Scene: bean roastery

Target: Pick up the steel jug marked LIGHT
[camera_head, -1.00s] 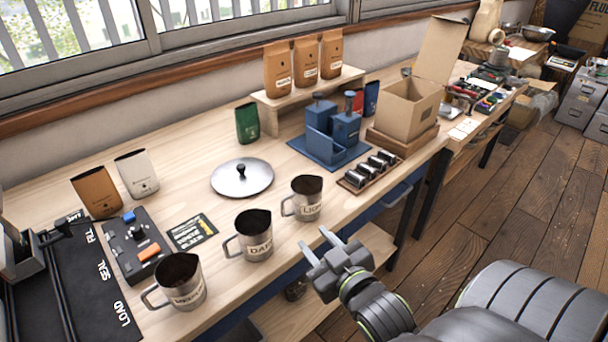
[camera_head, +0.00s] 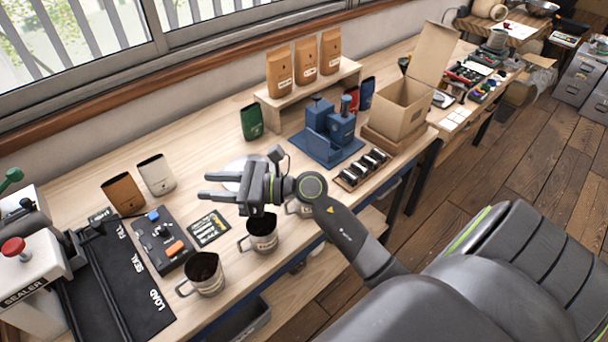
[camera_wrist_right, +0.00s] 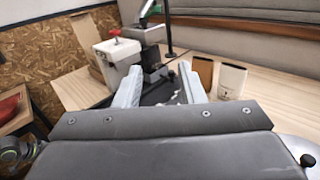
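The steel jug marked LIGHT (camera_head: 300,209) stands on the bench's front edge in the head view. My right wrist hides most of it, including its label. The steel jug marked DARK (camera_head: 263,240) stands to its left, partly covered by my gripper. A third steel jug (camera_head: 205,278) stands further left, its label unclear. My right gripper (camera_head: 208,187) is open and empty, above and left of the LIGHT jug, fingers pointing left. Its spread fingers also show in the wrist view (camera_wrist_right: 160,92), with no jug between them. My left gripper is not in view.
A steel lid (camera_head: 238,168) lies behind my gripper. The black sealer mat (camera_head: 125,285) and white sealer (camera_head: 35,268) are at the left.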

